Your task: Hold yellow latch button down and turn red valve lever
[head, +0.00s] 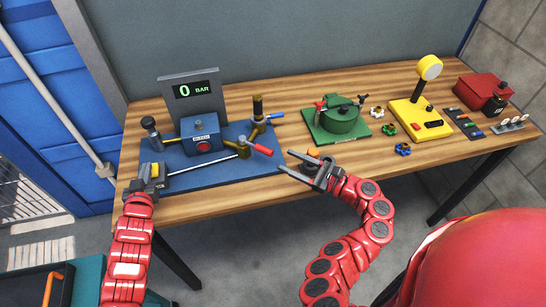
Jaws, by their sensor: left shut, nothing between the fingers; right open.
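The yellow latch button (155,170) is at the left front of the blue base plate (205,171). My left gripper (149,178) is shut and empty right at it, partly covering it. I cannot tell whether it touches or presses the button. The red valve lever (262,149) sticks out to the right from a brass valve body (244,150) at the plate's right front. My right gripper (285,162) is open and empty, just right of the lever's tip and apart from it, its fingers pointing left.
A gauge panel (192,91) reading 0 BAR stands behind a blue box (201,134) with a red button. A blue-handled valve (262,121) is behind the red lever. A green pot unit (340,120) and yellow stand (420,118) are further right. Bare wood lies in front.

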